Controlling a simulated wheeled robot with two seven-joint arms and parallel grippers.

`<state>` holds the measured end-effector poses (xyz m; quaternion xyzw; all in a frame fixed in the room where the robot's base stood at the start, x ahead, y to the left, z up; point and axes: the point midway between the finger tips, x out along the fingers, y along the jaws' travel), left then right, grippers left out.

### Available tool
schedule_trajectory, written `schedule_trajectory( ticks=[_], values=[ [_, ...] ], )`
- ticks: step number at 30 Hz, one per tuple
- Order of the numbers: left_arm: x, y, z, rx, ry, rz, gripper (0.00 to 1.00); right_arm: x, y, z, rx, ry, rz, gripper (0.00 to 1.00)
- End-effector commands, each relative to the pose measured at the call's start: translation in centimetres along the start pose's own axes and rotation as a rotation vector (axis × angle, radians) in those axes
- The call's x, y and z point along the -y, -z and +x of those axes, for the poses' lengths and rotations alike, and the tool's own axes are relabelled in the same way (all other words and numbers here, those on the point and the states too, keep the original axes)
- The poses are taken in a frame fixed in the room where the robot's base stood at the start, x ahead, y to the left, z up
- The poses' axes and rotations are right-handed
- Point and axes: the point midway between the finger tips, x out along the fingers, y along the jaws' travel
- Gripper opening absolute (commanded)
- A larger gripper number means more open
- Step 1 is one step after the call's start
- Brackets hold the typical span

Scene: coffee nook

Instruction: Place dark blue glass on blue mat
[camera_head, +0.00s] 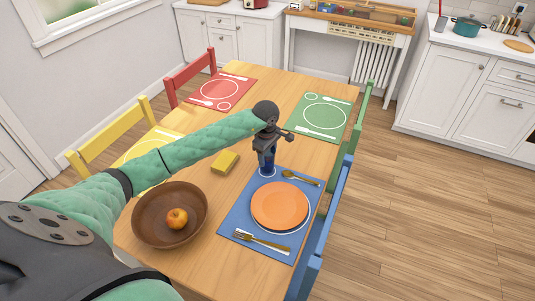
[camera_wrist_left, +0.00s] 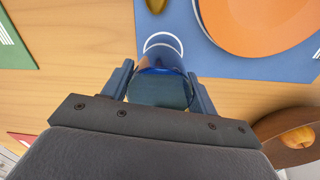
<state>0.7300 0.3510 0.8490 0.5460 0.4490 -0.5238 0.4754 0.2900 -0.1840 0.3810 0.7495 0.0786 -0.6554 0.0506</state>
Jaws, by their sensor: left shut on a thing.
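My left gripper (camera_head: 267,146) is shut on the dark blue glass (camera_head: 267,163), which is mostly hidden by the fingers in the head view. In the left wrist view the glass (camera_wrist_left: 160,88) sits between the two fingers. The blue mat (camera_head: 236,220) lies at the near right edge of the table. The glass is at the mat's far left corner, by a white printed circle that partly shows in the wrist view (camera_wrist_left: 163,36). I cannot tell whether the glass touches the mat. My right gripper is not in view.
On the blue mat are an orange plate (camera_head: 280,205), a gold fork (camera_head: 262,241) and a gold spoon (camera_head: 300,178). A brown bowl (camera_head: 150,215) holding an orange fruit (camera_head: 177,218) and a yellow block (camera_head: 225,163) stand left of it. Green (camera_head: 335,106) and red (camera_head: 238,80) mats lie farther back.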

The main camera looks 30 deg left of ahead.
Motion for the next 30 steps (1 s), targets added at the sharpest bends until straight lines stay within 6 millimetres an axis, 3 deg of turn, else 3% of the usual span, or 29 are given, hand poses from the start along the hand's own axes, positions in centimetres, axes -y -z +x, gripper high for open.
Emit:
schedule_trajectory(
  ticks=[6,20,21,23,24,30],
  values=[
    [0.05,0.06,0.89,-0.001,0.0,-0.001,0.3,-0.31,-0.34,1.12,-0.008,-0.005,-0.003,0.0],
    [0.07,0.04,1.17,-0.001,0.0,0.0,0.3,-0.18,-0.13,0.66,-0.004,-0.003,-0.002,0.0],
    [0.08,0.03,1.15,-0.001,0.001,0.0,0.64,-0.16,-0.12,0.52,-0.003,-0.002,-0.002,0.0],
    [0.08,0.02,1.14,-0.001,0.001,0.0,0.76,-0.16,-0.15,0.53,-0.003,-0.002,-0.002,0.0],
    [0.08,0.02,1.14,-0.001,0.001,0.0,0.8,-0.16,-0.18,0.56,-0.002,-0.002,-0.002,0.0],
    [0.08,0.02,1.14,-0.001,0.001,0.0,0.8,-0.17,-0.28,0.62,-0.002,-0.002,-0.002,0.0]
  ],
)
